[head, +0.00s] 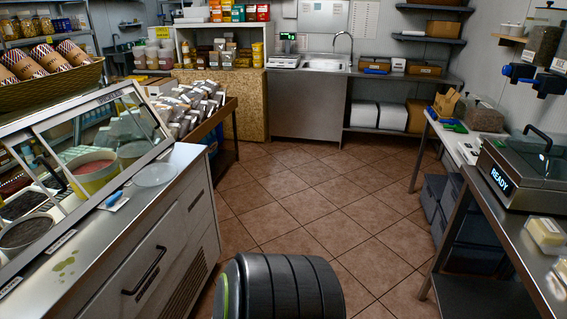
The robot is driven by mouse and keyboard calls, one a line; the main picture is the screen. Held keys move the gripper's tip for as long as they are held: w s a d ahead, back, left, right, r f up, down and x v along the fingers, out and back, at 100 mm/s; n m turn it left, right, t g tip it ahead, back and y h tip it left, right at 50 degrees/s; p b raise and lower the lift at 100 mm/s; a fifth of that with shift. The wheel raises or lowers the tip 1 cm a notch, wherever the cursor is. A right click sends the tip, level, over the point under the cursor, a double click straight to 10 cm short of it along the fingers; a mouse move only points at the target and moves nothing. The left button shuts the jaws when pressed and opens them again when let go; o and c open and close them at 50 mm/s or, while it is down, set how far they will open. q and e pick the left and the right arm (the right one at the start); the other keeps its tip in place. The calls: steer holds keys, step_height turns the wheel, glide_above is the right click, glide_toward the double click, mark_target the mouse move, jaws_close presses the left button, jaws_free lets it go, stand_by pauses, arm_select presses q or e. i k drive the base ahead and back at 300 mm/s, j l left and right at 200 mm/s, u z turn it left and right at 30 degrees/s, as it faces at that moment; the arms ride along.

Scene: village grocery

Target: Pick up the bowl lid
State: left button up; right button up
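A round, clear lid-like disc (155,175) lies on the steel counter top (128,218) at the left, just in front of the glass display case. It looks like the bowl lid. Inside the case, behind the disc, stand a yellow tub with reddish contents (93,178) and a whitish tub (131,153). A dark-filled round tub (25,232) sits nearer at the left edge. Neither of my grippers shows in the head view.
The glass front (100,130) of the case rises beside the disc. A small label (114,199) and a greenish spill (63,264) are on the counter.

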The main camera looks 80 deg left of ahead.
mark_target(155, 175)
steer(key=k+u, duration=0.1)
steer(key=u, duration=4.25)
